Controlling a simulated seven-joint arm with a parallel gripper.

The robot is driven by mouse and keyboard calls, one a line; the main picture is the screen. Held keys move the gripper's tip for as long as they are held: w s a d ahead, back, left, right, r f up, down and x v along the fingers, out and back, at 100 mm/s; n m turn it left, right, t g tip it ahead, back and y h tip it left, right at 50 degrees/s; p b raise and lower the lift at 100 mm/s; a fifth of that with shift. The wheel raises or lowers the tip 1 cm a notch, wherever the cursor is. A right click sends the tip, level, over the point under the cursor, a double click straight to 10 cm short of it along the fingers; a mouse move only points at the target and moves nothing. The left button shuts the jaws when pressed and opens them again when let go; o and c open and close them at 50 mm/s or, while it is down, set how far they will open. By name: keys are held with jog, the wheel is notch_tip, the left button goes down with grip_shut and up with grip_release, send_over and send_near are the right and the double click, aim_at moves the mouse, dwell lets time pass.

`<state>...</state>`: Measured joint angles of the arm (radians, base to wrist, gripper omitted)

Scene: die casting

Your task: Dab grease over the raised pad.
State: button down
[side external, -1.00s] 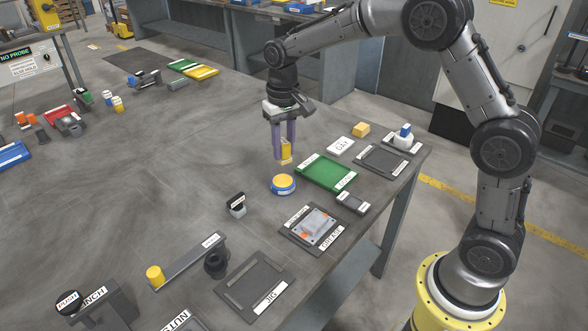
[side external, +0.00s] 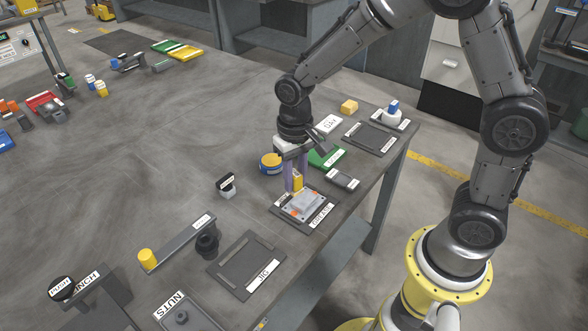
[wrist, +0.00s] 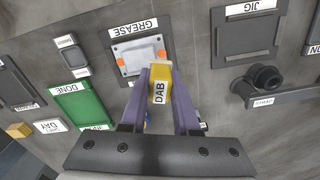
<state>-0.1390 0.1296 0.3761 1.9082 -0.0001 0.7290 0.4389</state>
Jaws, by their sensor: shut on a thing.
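My gripper (side external: 295,183) is shut on the dab (side external: 298,179), a yellow block. In the wrist view the dab (wrist: 159,83) shows its DAB label between the purple fingers. The raised pad (side external: 306,203) is a light grey plate on the dark GREASE fixture (side external: 283,211), with orange pieces at its sides. In the wrist view the dab's tip is at the near edge of the pad (wrist: 137,52); I cannot tell whether they touch.
A dark JIG tray (side external: 247,266) lies in front of the fixture, with a SWAP post (side external: 207,240) beside it. A small grey labelled box (side external: 342,180) and green DONE tray (wrist: 81,107) are close by. A black-topped stamp (side external: 226,186) stands to the left.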

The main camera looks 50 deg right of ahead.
jog(key=shift+f, duration=2.8)
jog(key=shift+d+f, duration=0.25)
jog(key=shift+d, duration=3.7)
jog(key=shift+w+a, duration=0.1)
jog(key=shift+a, duration=3.9)
jog(key=shift+r, duration=4)
